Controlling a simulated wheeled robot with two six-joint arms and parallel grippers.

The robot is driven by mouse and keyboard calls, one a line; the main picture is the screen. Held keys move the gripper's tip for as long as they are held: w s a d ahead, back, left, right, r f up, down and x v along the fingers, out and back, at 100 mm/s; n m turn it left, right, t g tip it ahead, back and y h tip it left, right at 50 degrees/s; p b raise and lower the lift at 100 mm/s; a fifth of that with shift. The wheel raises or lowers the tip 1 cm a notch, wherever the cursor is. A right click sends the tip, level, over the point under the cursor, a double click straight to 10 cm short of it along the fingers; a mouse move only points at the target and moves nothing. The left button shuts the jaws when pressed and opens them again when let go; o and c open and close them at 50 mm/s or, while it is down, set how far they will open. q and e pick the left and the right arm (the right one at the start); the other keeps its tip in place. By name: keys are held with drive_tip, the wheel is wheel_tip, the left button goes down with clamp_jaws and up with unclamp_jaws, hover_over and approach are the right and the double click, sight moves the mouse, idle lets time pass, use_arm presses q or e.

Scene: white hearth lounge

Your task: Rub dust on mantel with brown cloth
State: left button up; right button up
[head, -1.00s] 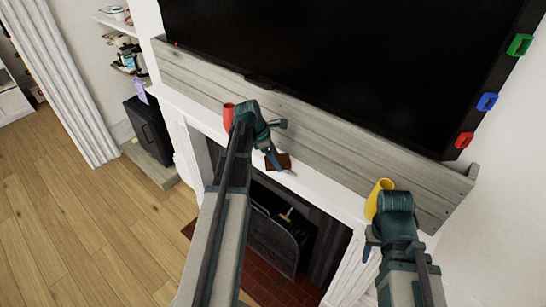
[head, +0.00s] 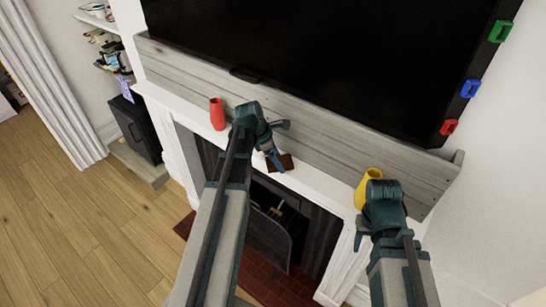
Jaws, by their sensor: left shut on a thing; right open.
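The white mantel (head: 320,184) runs under the grey wooden board, above the fireplace. A small dark brown cloth (head: 287,164) is at the middle of the mantel. My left gripper (head: 274,153) is shut on the cloth, pointing down at the mantel; its fingers hide part of the cloth. I cannot make out any dust on the mantel. My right gripper (head: 370,238) is open and empty at the mantel's right end, in front of the yellow vase.
A red vase (head: 217,114) stands on the mantel left of my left gripper. A yellow vase (head: 367,187) stands near the right end. A grey board (head: 330,145) and a large dark television (head: 330,50) are behind. The fireplace (head: 268,225) is below.

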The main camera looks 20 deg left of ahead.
sight(287, 166)
use_arm(q)
drive_tip(key=shift+s+d+f, duration=0.1)
drive_tip(key=shift+s+d, duration=0.2)
drive_tip(key=shift+d, duration=0.55)
drive_tip(key=shift+s+d, duration=0.25)
drive_tip(key=shift+d, duration=0.55)
drive_tip(key=shift+w, duration=0.1)
drive_tip(key=shift+d, duration=0.15)
drive_tip(key=shift+w+a, duration=0.2)
drive_tip(key=shift+a, duration=0.7)
drive_tip(key=shift+w+a, duration=0.15)
drive_tip(key=shift+a, duration=0.75)
drive_tip(key=shift+w+a, duration=0.25)
drive_tip(key=shift+a, duration=0.7)
drive_tip(key=shift+w+a, duration=0.2)
drive_tip(key=shift+a, duration=0.7)
drive_tip(key=shift+w+a, duration=0.15)
drive_tip(key=shift+a, duration=0.65)
drive_tip(key=shift+w+a, duration=0.15)
drive_tip(key=shift+a, duration=0.6)
